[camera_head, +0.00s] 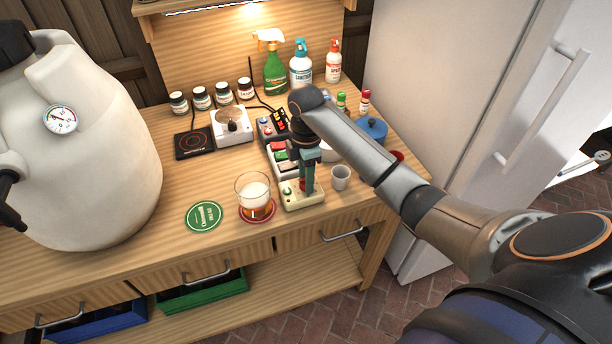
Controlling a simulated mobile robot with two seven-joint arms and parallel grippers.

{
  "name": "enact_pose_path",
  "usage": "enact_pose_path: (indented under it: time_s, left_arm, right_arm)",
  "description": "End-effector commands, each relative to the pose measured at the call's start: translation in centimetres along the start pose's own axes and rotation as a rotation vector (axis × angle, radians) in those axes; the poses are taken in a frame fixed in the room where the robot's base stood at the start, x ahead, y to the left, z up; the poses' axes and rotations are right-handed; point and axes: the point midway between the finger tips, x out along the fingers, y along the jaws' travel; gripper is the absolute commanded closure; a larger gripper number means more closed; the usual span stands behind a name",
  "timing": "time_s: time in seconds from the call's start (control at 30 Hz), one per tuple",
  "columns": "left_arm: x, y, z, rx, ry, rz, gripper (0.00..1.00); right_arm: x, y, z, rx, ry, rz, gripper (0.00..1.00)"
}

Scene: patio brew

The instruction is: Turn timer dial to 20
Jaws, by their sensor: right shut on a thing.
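A small cream box (296,203) lies near the front edge of the wooden bench, with a green round part (287,192) on its left side. I take it for the timer, but its markings are too small to read. My right gripper (304,185) reaches down onto the box from above, shut on a small red part that looks like its dial. The fingers hide most of the dial, so its setting cannot be read. My left gripper is not in view.
A glass of beer (254,190) stands just left of the box, and a grey cup (341,178) just right. A device with green and red keys (281,153) is behind. A green coaster (204,216) lies left. A large white keg (95,150) fills the far left.

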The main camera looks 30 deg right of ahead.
Motion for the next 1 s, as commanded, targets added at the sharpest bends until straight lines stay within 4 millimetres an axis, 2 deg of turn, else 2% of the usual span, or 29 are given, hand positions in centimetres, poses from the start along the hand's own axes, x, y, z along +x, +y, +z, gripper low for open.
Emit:
enact_pose_path:
  time_s: [0.47, 0.67, 1.0]
  left_arm:
    - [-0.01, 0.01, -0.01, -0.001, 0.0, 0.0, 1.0]
    - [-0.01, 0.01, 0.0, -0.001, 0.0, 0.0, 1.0]
    - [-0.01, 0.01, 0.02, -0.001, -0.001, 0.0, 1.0]
  right_arm:
    - [-0.05, 0.02, 0.02, 0.05, 0.0, 0.001, 1.0]
    - [-0.05, 0.02, 0.0, 0.169, 0.0, 0.001, 1.0]
    - [-0.08, 0.06, 0.0, 0.48, 0.001, 0.002, 1.0]
